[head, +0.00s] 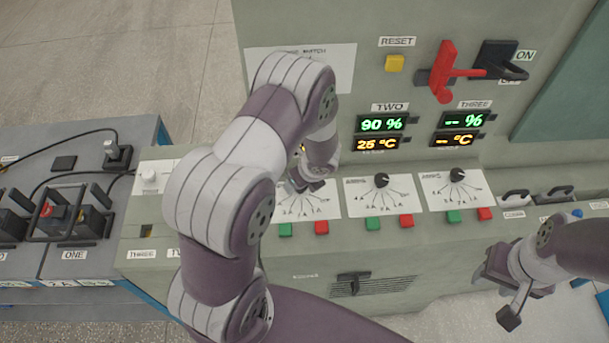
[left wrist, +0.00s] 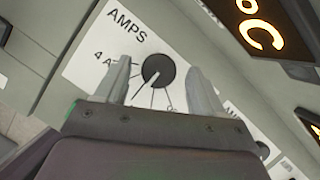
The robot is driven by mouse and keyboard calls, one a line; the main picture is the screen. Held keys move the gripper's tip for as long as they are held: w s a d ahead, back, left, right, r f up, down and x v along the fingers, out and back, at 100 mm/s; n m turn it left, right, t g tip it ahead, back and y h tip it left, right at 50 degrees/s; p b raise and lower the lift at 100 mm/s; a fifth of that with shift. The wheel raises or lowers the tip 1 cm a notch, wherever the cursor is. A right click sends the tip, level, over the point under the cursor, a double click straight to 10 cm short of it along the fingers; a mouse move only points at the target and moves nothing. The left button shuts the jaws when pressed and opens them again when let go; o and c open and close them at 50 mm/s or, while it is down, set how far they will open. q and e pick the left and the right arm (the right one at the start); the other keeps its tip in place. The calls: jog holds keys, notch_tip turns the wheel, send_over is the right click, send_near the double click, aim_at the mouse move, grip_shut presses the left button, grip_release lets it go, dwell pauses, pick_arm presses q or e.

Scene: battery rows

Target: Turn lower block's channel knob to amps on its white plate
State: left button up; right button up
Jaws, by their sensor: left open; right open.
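In the left wrist view a white plate (left wrist: 95,55) bears the word AMPS, a "4 A" mark and lines fanning from a round black knob (left wrist: 158,70). A pale pointer line on the knob slants toward the lower left of the picture. My left gripper (left wrist: 160,73) is open, with one finger on each side of the knob; contact cannot be told. In the head view this plate (head: 322,207) is partly covered by my left arm, and its knob is hidden. My right gripper (head: 496,276) is open at the lower right, away from the knobs.
Two similar plates with black knobs, the middle one (head: 382,181) and the right one (head: 457,175), sit to the right. Green and red buttons (head: 406,221) line the panel below. Lit displays (head: 381,124), a red lever (head: 443,70) and a yellow reset button (head: 394,63) are above.

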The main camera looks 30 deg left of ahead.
pick_arm(q)
jog(key=p+v, duration=0.1)
jog(key=v, duration=1.1)
jog(key=shift+p, duration=0.3)
jog(key=s+d+r+n+h, duration=0.2)
jog(key=s+r+n, duration=0.2)
jog(key=n, duration=0.7)
jog(key=s+d+r+n+h, duration=0.1)
jog(key=s+r+n+h, duration=0.1)
jog(key=s+n, duration=0.5)
jog(key=r+n, duration=0.1)
jog(key=n, duration=0.4)
jog(key=shift+s+d+r+n+g, duration=0.2)
jog(key=shift+d+r+n+g, duration=0.1)
jog(key=shift+d+r+g, duration=0.1)
jog(key=shift+s, duration=0.2)
